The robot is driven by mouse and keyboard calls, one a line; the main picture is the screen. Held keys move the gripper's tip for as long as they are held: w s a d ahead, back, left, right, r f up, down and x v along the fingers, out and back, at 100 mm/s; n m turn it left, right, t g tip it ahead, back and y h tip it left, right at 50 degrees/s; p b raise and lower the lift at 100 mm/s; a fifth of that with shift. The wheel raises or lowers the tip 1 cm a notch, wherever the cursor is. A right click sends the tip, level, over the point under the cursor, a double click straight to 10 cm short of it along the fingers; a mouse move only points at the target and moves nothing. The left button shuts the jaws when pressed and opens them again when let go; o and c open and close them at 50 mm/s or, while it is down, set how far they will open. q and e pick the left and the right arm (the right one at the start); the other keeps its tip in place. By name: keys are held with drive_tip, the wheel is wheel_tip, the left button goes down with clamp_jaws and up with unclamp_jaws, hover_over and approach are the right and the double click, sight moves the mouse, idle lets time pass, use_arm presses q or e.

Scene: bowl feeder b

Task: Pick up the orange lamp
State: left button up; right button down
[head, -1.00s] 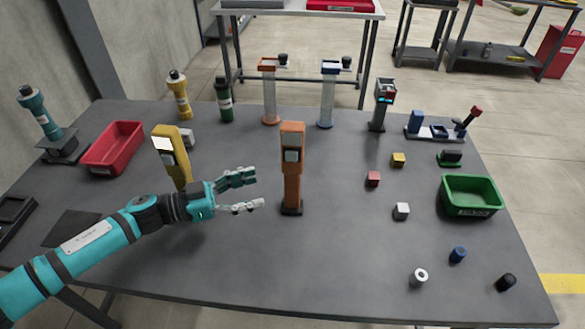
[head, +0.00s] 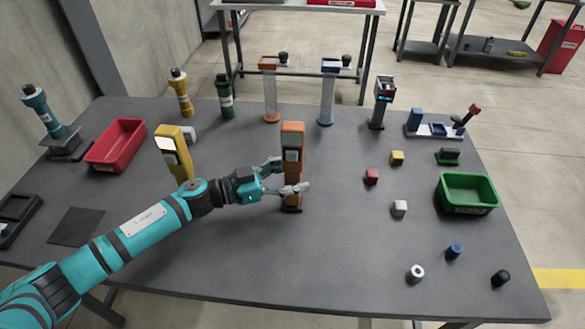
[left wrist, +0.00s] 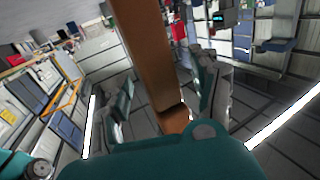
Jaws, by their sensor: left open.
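The orange lamp (head: 293,141) stands upright on a dark base in the middle of the table, with a pale panel on its upper front. My left gripper (head: 289,176) is open at the lower half of its post, one finger at the far side and one across the near front. In the left wrist view the orange post (left wrist: 146,55) rises between the two spread fingers. I see no clear grip, and whether a finger touches the post cannot be told. My right gripper is not in view.
A yellow lamp (head: 176,157) stands close behind my left forearm. A red bin (head: 117,145) is at the left, a green bin (head: 468,193) at the right. Several small blocks, among them a red one (head: 371,177), lie right of the orange lamp. The front middle of the table is clear.

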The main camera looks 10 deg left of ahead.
sight(293, 162)
use_arm(q)
clamp_jaws()
drive_tip(key=shift+r, duration=0.1)
idle(0.4)
drive_tip(key=shift+r, duration=0.65)
wheel_tip(293, 162, up, 2)
drive_tip(key=shift+r, duration=0.2)
drive_tip(key=s+d+r, duration=0.1)
drive_tip(key=s, duration=1.5)
drive_tip(key=shift+d, duration=0.2)
drive_tip(key=shift+w+r, duration=0.1)
drive_tip(key=shift+w, duration=0.05)
